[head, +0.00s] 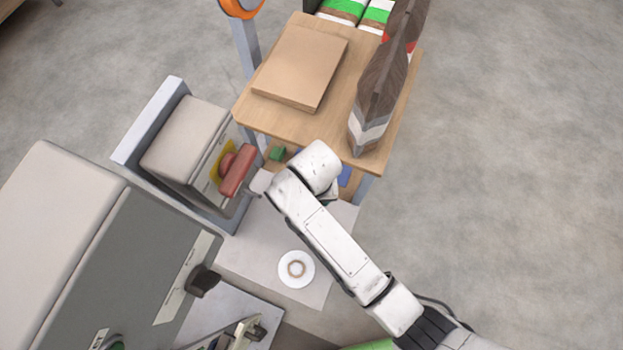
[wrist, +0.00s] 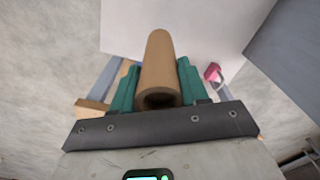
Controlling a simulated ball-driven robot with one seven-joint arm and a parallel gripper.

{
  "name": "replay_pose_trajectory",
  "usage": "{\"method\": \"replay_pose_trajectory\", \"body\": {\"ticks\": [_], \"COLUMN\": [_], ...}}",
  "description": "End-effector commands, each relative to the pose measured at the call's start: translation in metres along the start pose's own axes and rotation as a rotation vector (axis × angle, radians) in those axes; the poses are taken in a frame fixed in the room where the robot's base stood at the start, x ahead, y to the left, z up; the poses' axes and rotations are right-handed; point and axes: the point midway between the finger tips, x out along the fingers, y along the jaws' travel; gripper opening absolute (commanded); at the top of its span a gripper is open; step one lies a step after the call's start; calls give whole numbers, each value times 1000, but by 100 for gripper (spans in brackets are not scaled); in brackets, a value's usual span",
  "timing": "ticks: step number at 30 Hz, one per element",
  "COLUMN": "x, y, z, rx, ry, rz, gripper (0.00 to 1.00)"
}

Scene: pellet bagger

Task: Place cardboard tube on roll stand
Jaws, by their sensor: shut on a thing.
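In the wrist view, a brown cardboard tube (wrist: 160,62) lies between the two green fingers of my gripper (wrist: 157,80), which is shut on it. The tube's open near end faces the camera, and its far end extends past the fingertips. In the head view, my arm hides the tube and the fingers. A white round disc with a thin brownish ring at its centre (head: 296,268) is on the light grey surface below my wrist in the picture. It may be the roll stand seen from above; its height cannot be told.
A wooden table (head: 330,113) holds a flat cardboard stack (head: 300,67) and upright brown bags (head: 378,100). A grey machine with a red bar (head: 238,170) stands left of my wrist. A larger grey cabinet (head: 95,265) fills the lower left. Open floor lies to the right.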

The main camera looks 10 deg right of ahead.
Motion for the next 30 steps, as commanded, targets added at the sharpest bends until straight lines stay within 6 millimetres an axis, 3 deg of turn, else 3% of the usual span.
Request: {"method": "replay_pose_trajectory", "body": {"ticks": [13, 26, 27, 30], "x": [50, 57, 56, 56], "y": [0, 0, 0, 0], "z": [0, 0, 0, 0], "rx": [0, 1, 1, 1], "ry": [-1, 0, 0, 0], "rz": [1, 0, 0, 0], "gripper": [14, 14, 47, 56]}}
